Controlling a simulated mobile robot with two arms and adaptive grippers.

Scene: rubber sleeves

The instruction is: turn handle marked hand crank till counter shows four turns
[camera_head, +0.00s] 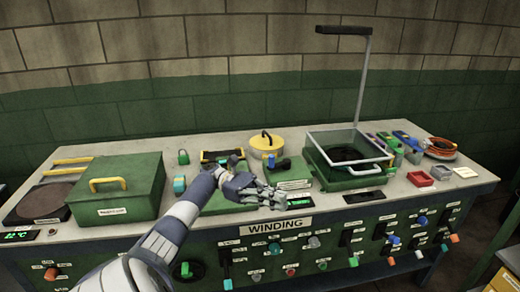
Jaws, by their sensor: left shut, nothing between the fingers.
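My left arm comes in from the lower left. My left gripper (279,201) is shut and empty, over the front edge of the table above the WINDING sign (275,227). A small dark display with green digits (300,199) is just right of its fingers; the digits are too small to read. Behind the gripper is a green device with a blue knob (269,160) and a white label (294,184) in front. I cannot read the label or tell whether this is the hand crank. My arm and gripper partly cover another green device (224,160). My right gripper is out of view.
A green lidded box with a yellow handle (110,185) stands at the left. A clear-walled green box (341,161) with a tall bent rod (364,80) stands to the right. A red tray (420,179) is farther right. Several levers and knobs (352,240) line the front panel.

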